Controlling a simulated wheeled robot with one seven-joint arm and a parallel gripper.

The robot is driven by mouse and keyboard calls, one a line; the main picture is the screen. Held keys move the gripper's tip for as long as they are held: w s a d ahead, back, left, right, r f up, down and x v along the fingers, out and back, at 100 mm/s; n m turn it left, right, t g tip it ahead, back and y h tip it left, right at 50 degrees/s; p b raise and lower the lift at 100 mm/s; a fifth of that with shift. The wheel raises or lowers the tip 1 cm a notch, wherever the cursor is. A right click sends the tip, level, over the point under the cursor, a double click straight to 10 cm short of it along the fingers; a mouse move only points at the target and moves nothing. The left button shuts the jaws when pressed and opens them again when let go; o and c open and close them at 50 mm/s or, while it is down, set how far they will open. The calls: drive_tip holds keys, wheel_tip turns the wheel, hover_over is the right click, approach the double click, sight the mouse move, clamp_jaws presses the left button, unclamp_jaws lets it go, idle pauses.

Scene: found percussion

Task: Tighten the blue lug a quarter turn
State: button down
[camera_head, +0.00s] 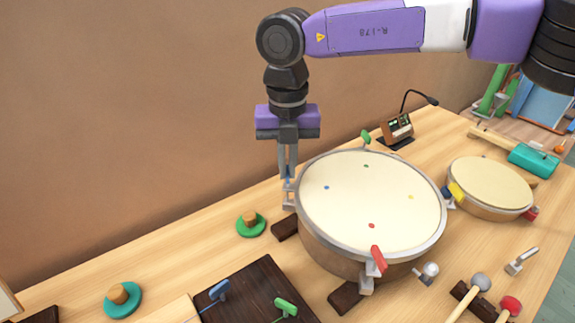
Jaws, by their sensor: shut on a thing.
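The large drum (345,210) stands on the table, its cream head carrying small blue, green, yellow and red dots. My gripper (289,184) points straight down at the drum's left rim, beside the blue dot. It is shut on the blue lug (288,184), of which only a sliver of blue shows between the fingers. The lug's turn angle is hidden. A green lug (366,137) stands at the back rim, a red lug (377,258) at the front and a yellow lug (456,191) at the right.
A smaller drum (490,185) stands close on the right. A dark board (250,290) with blue and green handled pieces lies front left. Green discs with wooden knobs (250,222) sit left. Mallets (478,288) lie front right. A device with a thin stalk (397,130) stands behind. Table between the discs is clear.

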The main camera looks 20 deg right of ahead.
drive_tip(key=shift+r, duration=0.1)
drive_tip(key=c, duration=1.6)
unclamp_jaws()
wheel_tip(320, 180, up, 8)
drive_tip(key=shift+f+p, duration=0.15)
drive_tip(key=shift+p, duration=0.15)
